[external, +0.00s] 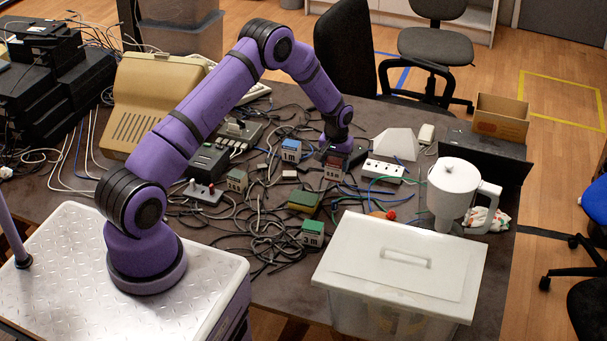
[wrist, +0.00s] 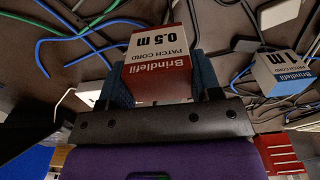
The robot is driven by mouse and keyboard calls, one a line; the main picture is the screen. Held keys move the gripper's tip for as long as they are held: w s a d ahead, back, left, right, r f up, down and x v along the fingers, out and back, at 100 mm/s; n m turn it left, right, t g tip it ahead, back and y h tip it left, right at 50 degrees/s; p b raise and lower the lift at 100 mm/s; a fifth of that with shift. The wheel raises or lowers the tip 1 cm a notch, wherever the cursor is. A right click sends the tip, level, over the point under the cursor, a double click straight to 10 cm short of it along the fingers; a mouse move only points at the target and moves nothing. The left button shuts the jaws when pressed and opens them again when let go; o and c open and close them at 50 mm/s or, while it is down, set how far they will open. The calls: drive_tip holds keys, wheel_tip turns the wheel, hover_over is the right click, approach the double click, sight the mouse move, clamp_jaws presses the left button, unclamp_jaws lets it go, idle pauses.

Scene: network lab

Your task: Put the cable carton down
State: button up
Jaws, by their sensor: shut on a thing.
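The red and white cable carton (wrist: 158,62), printed "Brindlefil PATCH CORD 0.5 m", sits between the two blue fingers of my gripper (wrist: 161,80) in the wrist view. The gripper is shut on it. In the external view my gripper (external: 336,156) points down over the middle of the table, with the carton (external: 333,173) just below it. I cannot tell whether the carton's base touches the table. A blue and white carton marked 1 m (wrist: 283,72) stands apart to the right in the wrist view and left of the gripper in the external view (external: 291,150).
Loose cables tangle across the table (external: 262,290). Green-marked cartons (external: 313,232) stand nearer the front. A lidded white bin (external: 395,270) and a white jug (external: 452,190) take up the right side.

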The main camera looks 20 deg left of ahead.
sight(335, 171)
drive_tip(key=shift+w+d, duration=0.1)
drive_tip(key=shift+w, duration=0.2)
drive_tip(key=shift+f, duration=1.8)
drive_tip(key=o, duration=1)
drive_tip(key=shift+f, duration=0.15)
